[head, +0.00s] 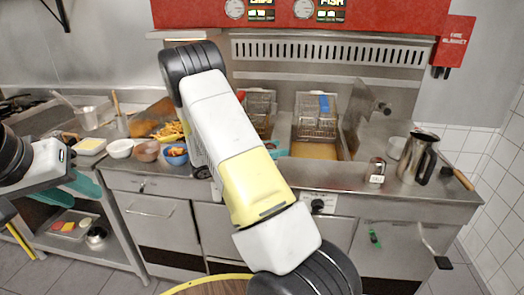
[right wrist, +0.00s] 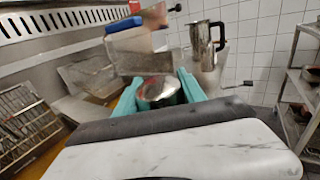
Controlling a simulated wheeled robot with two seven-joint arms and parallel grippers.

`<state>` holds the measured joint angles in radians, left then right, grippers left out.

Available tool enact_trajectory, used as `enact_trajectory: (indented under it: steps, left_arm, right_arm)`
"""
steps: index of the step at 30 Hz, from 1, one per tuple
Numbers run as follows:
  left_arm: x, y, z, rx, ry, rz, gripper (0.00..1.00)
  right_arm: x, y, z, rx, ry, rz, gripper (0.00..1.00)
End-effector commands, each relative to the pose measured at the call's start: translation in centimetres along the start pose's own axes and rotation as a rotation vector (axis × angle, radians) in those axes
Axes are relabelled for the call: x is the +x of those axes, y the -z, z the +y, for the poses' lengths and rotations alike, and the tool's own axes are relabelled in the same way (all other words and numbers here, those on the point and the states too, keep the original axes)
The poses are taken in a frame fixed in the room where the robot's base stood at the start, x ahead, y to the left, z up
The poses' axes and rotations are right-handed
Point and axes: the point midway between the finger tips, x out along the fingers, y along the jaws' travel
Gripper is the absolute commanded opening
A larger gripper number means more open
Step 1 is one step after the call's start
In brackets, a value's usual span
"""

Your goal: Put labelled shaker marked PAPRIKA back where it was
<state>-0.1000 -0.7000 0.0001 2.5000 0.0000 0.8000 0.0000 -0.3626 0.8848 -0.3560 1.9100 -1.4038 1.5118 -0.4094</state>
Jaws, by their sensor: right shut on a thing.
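In the right wrist view a shaker (right wrist: 158,88) with a shiny domed metal lid sits between the teal fingers of my right gripper (right wrist: 160,92), which is shut on it. Its label is not visible, so I cannot read PAPRIKA. In the head view my right arm hides the shaker and most of this gripper; a bit of teal (head: 272,147) shows beside the arm. Another small shaker (head: 377,171), with a label that seems to read SALT, stands on the right counter. My left gripper (head: 80,187) is low at the left, partly seen, its opening unclear.
Fryer baskets (head: 316,118) stand at the fryer behind my arm. A metal jug (head: 418,158) stands at the right counter end; it also shows in the wrist view (right wrist: 203,45). Bowls (head: 120,148) and fries stand on the left counter. Counter around the labelled shaker is mostly clear.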

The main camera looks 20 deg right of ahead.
Motion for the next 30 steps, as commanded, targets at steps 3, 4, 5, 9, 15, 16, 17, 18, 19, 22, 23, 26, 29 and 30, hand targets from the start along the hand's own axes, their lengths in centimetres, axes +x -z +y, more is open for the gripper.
enact_trajectory:
  steps: [3, 4, 5, 9, 15, 16, 17, 18, 19, 22, 23, 26, 29, 30]
  left_arm:
    - [0.0, 0.0, 0.0, 0.000, 0.000, 0.000, 0.36]
    - [0.0, 0.0, 0.0, 0.000, 0.000, 0.000, 0.36]
    - [0.0, 0.0, 0.0, 0.000, 0.000, 0.000, 0.36]
    - [0.0, 0.0, 0.0, 0.000, 0.000, 0.000, 0.36]
    - [0.0, 0.0, 0.0, 0.000, 0.000, 0.000, 0.36]
    - [0.0, 0.0, 0.0, 0.000, 0.000, 0.000, 0.36]
    - [0.0, 0.0, 0.0, 0.000, 0.000, 0.000, 0.36]
    - [0.0, 0.0, 0.0, 0.000, 0.000, 0.000, 0.36]
    - [0.0, 0.0, 0.0, 0.000, 0.000, 0.000, 0.36]
    - [0.0, 0.0, 0.0, 0.000, 0.000, 0.000, 0.36]
    - [0.0, 0.0, 0.0, 0.000, 0.000, 0.000, 0.36]
    - [0.0, 0.0, 0.0, 0.000, 0.000, 0.000, 0.36]
    - [0.0, 0.0, 0.0, 0.000, 0.000, 0.000, 0.36]
    - [0.0, 0.0, 0.0, 0.000, 0.000, 0.000, 0.36]
  right_arm:
    - [2.0, 0.2, 0.9, 0.001, 0.002, 0.000, 0.00]
    - [2.4, 0.2, 1.1, 0.000, 0.001, -0.001, 0.00]
    - [2.6, 0.2, 1.2, 0.000, 0.001, -0.001, 0.00]
    - [3.1, 0.5, 1.5, -0.001, -0.001, 0.000, 0.00]
    - [3.1, 3.1, 1.5, -0.005, -0.001, 0.000, 0.00]
    - [3.2, 3.4, 1.5, -0.004, -0.001, 0.000, 0.00]
    - [3.1, 3.7, 1.5, -0.003, -0.001, 0.000, 0.00]
    - [3.1, 3.9, 1.5, -0.002, -0.001, 0.000, 0.00]
    - [3.1, 3.9, 1.5, -0.001, -0.001, 0.000, 0.00]
    - [3.1, 3.8, 1.5, 0.000, -0.001, 0.000, 0.00]
    - [3.1, 3.8, 1.5, 0.000, -0.001, 0.000, 0.00]
    - [3.1, 3.9, 1.5, -0.001, -0.002, 0.000, 0.00]
    - [3.1, 4.0, 1.5, 0.000, -0.002, 0.001, 0.55]
    - [3.1, 4.0, 1.5, 0.000, -0.002, 0.001, 0.63]
